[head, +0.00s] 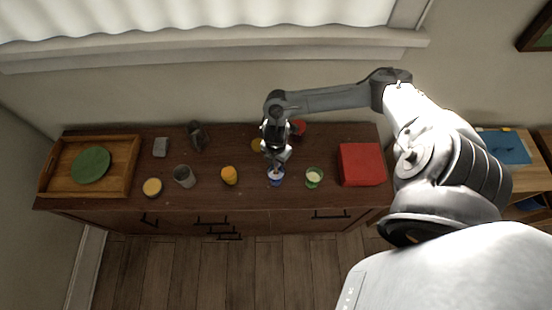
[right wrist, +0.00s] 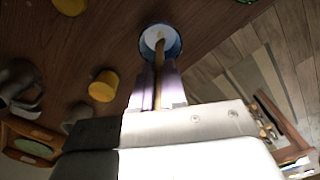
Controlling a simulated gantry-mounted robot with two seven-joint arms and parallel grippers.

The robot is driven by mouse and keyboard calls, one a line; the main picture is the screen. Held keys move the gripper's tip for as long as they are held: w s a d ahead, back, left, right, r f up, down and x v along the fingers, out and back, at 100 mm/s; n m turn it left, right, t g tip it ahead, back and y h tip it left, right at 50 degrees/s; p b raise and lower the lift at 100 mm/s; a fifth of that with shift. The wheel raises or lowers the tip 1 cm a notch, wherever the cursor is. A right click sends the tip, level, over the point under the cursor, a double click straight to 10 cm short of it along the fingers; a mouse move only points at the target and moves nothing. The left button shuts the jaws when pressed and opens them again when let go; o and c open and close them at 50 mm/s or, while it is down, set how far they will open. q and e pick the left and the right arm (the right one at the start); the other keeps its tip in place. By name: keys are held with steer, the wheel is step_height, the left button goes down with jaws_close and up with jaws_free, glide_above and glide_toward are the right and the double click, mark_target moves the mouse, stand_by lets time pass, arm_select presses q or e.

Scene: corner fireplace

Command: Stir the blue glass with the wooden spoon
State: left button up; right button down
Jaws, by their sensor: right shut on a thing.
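The blue glass (head: 276,181) stands on the dark wooden cabinet, near its front edge, with pale contents. It also shows in the right wrist view (right wrist: 174,48), just beyond my fingertips. My right gripper (head: 275,160) is above the glass, pointing down. It is shut on the wooden spoon (right wrist: 159,62), whose shaft runs between the fingers and reaches into the glass. My left gripper is not in view.
On the cabinet (head: 110,202), a green glass (head: 314,177) and a red box (head: 360,164) stand right of the blue glass. An orange cup (head: 229,175) and a grey mug (head: 184,176) stand left. A wooden tray (head: 128,184) with a green plate (head: 91,165) lies at the far left.

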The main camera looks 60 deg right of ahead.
steer(key=shift+f+b, duration=1.25)
steer(key=shift+f, duration=0.95)
steer(key=shift+f+b, duration=0.4)
steer(key=shift+f, duration=0.35)
steer(key=shift+w, duration=0.1)
